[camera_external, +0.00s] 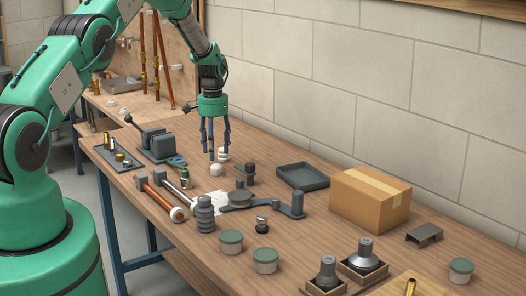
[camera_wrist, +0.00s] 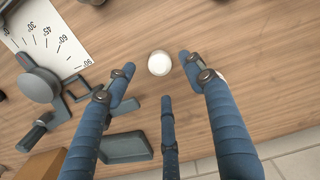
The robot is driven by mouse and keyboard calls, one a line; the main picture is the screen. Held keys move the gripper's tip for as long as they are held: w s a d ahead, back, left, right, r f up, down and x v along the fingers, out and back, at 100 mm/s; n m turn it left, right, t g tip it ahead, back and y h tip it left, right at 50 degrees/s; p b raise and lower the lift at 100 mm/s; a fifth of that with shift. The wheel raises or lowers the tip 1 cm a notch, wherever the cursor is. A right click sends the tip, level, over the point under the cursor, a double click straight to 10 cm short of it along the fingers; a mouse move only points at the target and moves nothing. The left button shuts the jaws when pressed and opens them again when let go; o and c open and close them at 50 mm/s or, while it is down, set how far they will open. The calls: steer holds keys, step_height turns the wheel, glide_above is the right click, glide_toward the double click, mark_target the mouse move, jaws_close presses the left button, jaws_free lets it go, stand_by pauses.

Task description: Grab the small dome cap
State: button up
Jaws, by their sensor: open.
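A small white dome cap (camera_external: 216,169) sits on the wooden bench, just below my fingertips in the external view. In the wrist view a round white cap (camera_wrist: 159,63) lies between and slightly beyond the spread fingertips. A second white piece (camera_external: 223,155) stands just behind the first, partly covered by my fingers; a bit of white shows beside the right finger in the wrist view. My gripper (camera_external: 215,153) has blue fingers pointing down. It is open and empty above the bench, and its fingers also show in the wrist view (camera_wrist: 158,78).
A dark clamp-like piece (camera_external: 245,175) and a grey tray (camera_external: 303,176) lie to the right. A cardboard box (camera_external: 369,199) stands near the wall.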

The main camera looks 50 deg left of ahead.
mark_target(216, 164)
steer(key=shift+f, duration=0.2)
stand_by(0.3)
steer(key=shift+w+d+f+p, duration=0.1)
steer(key=shift+f+p, duration=0.05)
steer(key=shift+f, duration=1.15)
steer(key=shift+w+f+p, duration=0.1)
steer(key=shift+f+p, duration=0.05)
steer(key=shift+f, duration=1.1)
steer(key=shift+s, duration=0.1)
steer(key=c, duration=0.9)
